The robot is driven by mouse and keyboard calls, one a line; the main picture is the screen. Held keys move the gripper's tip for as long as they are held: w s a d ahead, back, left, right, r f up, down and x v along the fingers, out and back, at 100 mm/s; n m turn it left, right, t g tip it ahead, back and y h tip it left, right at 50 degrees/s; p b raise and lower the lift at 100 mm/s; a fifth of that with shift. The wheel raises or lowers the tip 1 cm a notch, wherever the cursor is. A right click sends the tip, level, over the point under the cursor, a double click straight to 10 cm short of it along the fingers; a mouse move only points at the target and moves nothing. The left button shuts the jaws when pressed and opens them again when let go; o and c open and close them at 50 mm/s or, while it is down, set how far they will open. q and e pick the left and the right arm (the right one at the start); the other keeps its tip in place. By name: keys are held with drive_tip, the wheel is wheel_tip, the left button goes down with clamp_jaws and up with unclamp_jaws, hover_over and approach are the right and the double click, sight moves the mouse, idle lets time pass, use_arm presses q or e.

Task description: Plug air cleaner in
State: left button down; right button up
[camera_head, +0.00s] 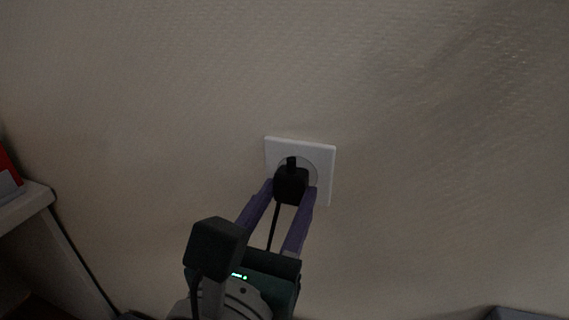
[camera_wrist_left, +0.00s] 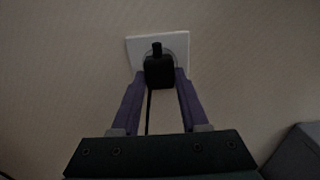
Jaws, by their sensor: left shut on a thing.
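A white square wall socket (camera_head: 326,166) is on the wall in the middle of the head view; it also shows in the left wrist view (camera_wrist_left: 183,44). A black plug (camera_head: 291,186) is in front of the round socket recess, its cord hanging down. In the left wrist view the plug (camera_wrist_left: 158,69) overlaps the recess; I cannot tell how deep it sits. My left gripper (camera_head: 293,191) is shut on the plug, one purple finger on each side. The air cleaner cannot be made out. My right gripper is not in view.
A pale-topped piece of furniture (camera_head: 24,204) stands at the left with a red and white object (camera_head: 9,177) on it. A dark cord runs down beside it. A grey object (camera_head: 512,314) shows at the bottom right. The wall around the socket is clear.

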use_arm(q)
drive_tip(key=shift+w+d, duration=0.15)
drive_tip(key=shift+w, duration=0.3)
drive_tip(key=shift+c, duration=1.7)
unclamp_jaws()
drive_tip(key=shift+s+a, duration=0.2)
drive_tip(key=shift+s, duration=0.3)
drive_tip(key=v, duration=0.8)
drive_tip(key=shift+s, duration=0.4)
drive_tip(key=shift+a, duration=0.1)
